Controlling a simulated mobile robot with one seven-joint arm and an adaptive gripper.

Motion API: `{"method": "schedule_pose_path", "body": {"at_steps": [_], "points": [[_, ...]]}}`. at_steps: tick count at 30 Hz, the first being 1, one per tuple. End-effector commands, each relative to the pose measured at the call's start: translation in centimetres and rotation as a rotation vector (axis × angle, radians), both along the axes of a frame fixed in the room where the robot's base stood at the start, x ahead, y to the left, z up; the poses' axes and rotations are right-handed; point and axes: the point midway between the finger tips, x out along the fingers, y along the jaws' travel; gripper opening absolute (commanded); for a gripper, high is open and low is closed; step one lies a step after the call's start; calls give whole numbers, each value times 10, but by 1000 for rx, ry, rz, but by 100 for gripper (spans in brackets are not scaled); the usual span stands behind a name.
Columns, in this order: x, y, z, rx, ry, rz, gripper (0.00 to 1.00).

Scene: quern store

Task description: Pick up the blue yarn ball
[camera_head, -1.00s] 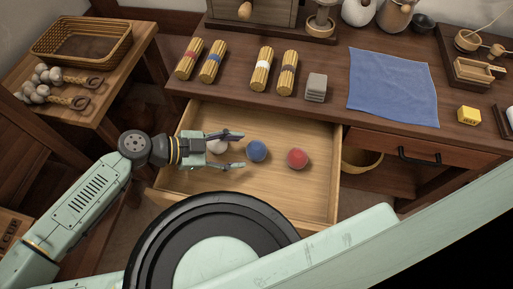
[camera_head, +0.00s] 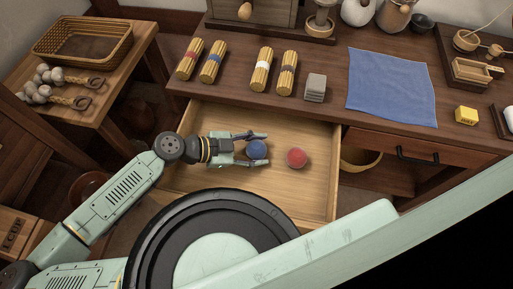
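The blue yarn ball (camera_head: 257,150) lies in the open wooden drawer, left of a red ball. My gripper (camera_head: 264,149) reaches in from the left, with one finger on the far side of the blue ball and one on the near side. The fingers look open around the ball, and a firm hold on it does not show. The ball appears to rest on the drawer floor. A pale ball seen earlier at the left in the drawer is now hidden by my gripper.
The red ball (camera_head: 297,157) lies just right of the blue one. The drawer (camera_head: 310,195) has free floor at the right and front. Above it, the table holds several yellow bundles, a grey block (camera_head: 316,88) and a blue cloth (camera_head: 392,87).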

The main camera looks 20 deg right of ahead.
Motion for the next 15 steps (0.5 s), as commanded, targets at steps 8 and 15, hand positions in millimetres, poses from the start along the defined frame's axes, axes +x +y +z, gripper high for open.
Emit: {"method": "schedule_pose_path", "body": {"at_steps": [8,15], "points": [[0,0,0,0,0,0,22],[0,0,0,0,0,0,19]]}}
